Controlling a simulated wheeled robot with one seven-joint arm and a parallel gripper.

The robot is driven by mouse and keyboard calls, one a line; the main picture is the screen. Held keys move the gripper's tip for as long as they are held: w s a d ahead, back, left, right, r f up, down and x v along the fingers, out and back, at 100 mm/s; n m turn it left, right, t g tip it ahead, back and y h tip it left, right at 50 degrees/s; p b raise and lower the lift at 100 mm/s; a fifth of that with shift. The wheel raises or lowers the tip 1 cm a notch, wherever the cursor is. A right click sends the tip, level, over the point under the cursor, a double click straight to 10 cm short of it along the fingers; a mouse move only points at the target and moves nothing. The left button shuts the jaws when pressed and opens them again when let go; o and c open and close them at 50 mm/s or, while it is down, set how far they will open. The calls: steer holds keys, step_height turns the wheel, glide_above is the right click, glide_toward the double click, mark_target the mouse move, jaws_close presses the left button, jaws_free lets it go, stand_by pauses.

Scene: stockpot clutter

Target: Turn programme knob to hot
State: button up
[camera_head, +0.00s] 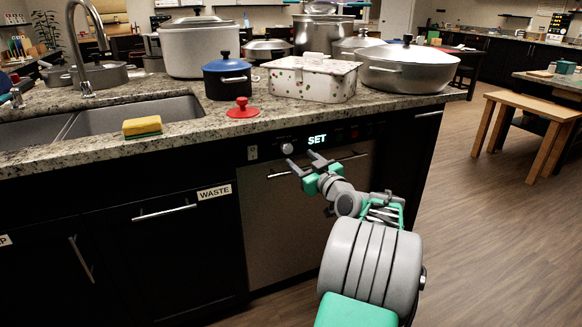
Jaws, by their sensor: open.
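The programme knob (287,148) is a small, round, light-coloured knob on the dark control strip of the dishwasher (270,225), under the counter edge. Its pointer and any hot mark are too small to read. A lit display (317,140) to its right reads SET. My gripper (304,160) is open and empty in front of the dishwasher, just below and to the right of the knob. Its left finger appears close under the knob, but I cannot tell the gap in depth.
The dishwasher's bar handle (350,158) runs behind my gripper. The granite counter (190,125) overhangs above, with a red lid (242,108), a blue-lidded pot (227,80), a speckled box (310,80) and several large pots.

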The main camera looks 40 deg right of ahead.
mark_target(288, 150)
steer(key=x, duration=0.7)
steer(key=shift+a+b, duration=0.15)
steer(key=shift+b, duration=0.25)
jaws_close()
